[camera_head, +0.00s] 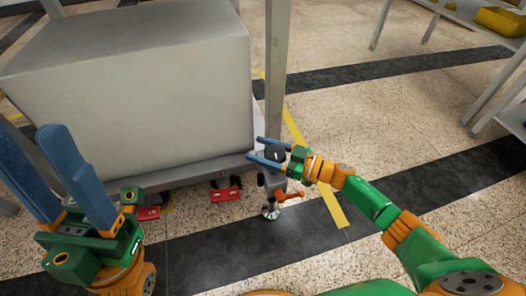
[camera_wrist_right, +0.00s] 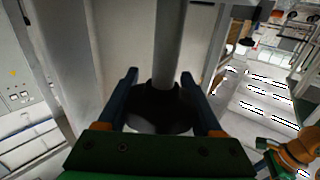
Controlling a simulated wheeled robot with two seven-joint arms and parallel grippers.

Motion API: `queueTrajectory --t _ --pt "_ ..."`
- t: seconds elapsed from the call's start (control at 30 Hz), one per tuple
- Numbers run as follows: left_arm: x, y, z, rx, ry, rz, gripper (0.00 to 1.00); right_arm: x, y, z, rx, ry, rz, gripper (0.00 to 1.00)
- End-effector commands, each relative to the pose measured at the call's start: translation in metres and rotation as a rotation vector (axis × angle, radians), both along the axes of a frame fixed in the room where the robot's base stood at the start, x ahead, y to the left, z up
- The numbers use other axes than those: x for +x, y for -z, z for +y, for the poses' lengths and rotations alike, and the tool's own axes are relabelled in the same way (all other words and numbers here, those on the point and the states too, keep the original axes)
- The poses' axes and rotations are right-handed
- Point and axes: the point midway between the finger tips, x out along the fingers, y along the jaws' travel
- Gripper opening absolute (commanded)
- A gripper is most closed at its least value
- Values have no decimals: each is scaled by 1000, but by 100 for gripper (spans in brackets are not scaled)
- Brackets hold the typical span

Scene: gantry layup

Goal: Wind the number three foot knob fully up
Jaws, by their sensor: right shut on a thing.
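A dark round knob (camera_head: 274,153) sits on top of a grey foot assembly at the near right corner of the gantry frame, by an upright post. My right gripper (camera_head: 267,151) is shut on this knob, with one blue finger on each side. The knob also shows in the right wrist view (camera_wrist_right: 160,108), dark and between the fingers below a grey post. The foot's round metal pad (camera_head: 271,211) is at the floor, and an orange lever (camera_head: 290,196) sticks out beside it. No number is legible. My left gripper (camera_head: 30,130) is open and empty at the left.
A large grey block (camera_head: 130,90) stands on the frame. Red parts (camera_head: 225,190) show under its near edge. Yellow tape (camera_head: 325,185) and dark bands mark the speckled floor. A table with a yellow item (camera_head: 500,21) stands at the upper right. The floor at right is mostly clear.

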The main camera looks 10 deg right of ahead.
Motion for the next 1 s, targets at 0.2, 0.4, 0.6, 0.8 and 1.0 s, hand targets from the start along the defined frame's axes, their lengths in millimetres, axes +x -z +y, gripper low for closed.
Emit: queueTrajectory --t 0.2,0.4,0.6,0.8,1.0 --pt "-2 1 2 -14 3 -32 50 0 0 0 0 -41 -2 12" --pt "-4 -2 3 -24 3 -48 50 -1 -1 1 0 -51 -1 12" --pt "-4 -2 3 -25 2 -49 50 -1 -1 1 0 -51 -1 12" --pt "-3 -1 3 -22 2 -45 50 -1 -1 1 0 -51 -1 97" --pt "-3 0 2 -14 3 -42 50 -1 -1 1 1 -52 -1 97"
